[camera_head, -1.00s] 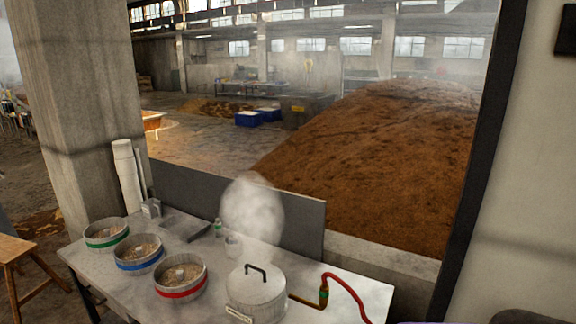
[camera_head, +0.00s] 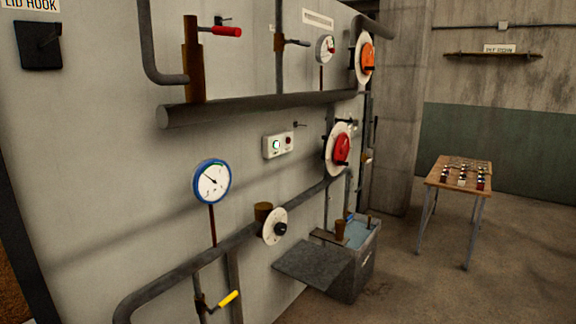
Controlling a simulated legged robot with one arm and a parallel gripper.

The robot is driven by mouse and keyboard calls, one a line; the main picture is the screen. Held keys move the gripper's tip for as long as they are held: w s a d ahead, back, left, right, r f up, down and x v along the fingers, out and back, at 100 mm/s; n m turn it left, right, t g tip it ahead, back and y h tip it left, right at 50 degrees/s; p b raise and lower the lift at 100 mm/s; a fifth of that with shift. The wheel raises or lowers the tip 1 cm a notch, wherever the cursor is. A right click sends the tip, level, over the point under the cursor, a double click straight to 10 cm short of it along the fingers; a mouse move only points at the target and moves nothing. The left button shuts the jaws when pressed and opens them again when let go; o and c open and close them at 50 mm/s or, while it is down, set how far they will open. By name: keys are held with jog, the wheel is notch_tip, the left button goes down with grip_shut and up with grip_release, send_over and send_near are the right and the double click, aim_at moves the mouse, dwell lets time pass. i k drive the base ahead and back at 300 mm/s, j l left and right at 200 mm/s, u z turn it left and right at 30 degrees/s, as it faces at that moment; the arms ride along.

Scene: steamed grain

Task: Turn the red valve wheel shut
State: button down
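A red wheel-like handle (camera_head: 342,149) sits on a round white plate on the pipe wall, right of centre, seen at a steep angle. An orange handle (camera_head: 368,61) of similar form sits on another white plate above it and to the right. How far either one is turned cannot be told from here. My gripper is not in view.
The wall also carries a red lever (camera_head: 227,31), a blue-rimmed gauge (camera_head: 212,181), a black-knobbed dial (camera_head: 275,226), a lit switch box (camera_head: 278,145) and a yellow lever (camera_head: 228,299). A grey tank (camera_head: 350,272) juts out below. A wooden table (camera_head: 437,181) stands right; open floor lies between.

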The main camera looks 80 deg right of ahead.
aim_at(341, 149)
jog(key=z, duration=2.95)
jog(key=i+l+u, duration=0.1)
jog(key=i+l, duration=0.3)
jog(key=i, duration=0.3)
jog(key=i+l+u, duration=0.15)
jog(key=i+l, duration=0.3)
jog(key=i, duration=0.2)
jog(key=i+l+u, duration=0.1)
jog(key=i+l, duration=0.45)
jog(key=i, duration=0.1)
